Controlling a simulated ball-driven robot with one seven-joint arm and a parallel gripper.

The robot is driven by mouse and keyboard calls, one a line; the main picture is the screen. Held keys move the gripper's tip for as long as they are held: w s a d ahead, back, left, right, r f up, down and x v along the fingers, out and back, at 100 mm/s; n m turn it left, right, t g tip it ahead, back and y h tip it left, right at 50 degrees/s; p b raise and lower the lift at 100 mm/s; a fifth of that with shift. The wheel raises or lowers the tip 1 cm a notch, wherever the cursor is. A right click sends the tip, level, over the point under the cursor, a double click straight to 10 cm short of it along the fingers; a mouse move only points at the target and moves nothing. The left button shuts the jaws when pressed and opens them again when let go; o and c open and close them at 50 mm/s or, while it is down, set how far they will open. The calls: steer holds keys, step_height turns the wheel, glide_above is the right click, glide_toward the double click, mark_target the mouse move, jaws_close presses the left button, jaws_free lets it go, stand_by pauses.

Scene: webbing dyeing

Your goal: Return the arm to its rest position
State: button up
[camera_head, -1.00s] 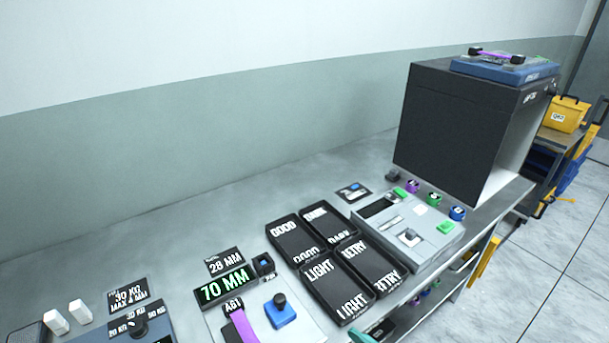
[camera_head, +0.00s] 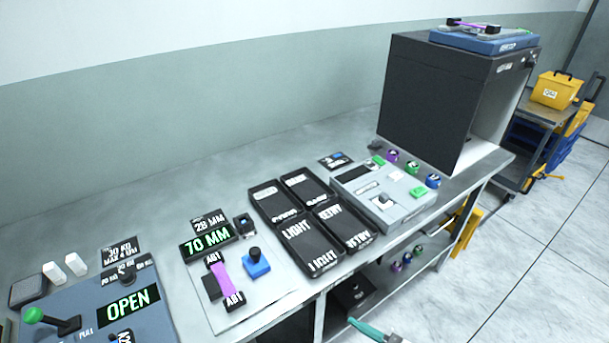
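My gripper's fingertips do not show. A teal, curved part with a white piece beside it shows at the bottom edge, right of centre; I cannot tell whether it belongs to my arm. On the grey bench (camera_head: 270,160), a purple webbing piece (camera_head: 224,277) lies across a pale plate between two AB1 labels. A blue block with a black knob (camera_head: 256,263) stands just right of it.
Black trays marked LIGHT (camera_head: 309,247) and RETRY (camera_head: 343,227) stand mid-bench. A grey control box (camera_head: 382,198) and a large black cabinet (camera_head: 430,105) stand at right. A blue machine reading OPEN (camera_head: 90,308) is at lower left.

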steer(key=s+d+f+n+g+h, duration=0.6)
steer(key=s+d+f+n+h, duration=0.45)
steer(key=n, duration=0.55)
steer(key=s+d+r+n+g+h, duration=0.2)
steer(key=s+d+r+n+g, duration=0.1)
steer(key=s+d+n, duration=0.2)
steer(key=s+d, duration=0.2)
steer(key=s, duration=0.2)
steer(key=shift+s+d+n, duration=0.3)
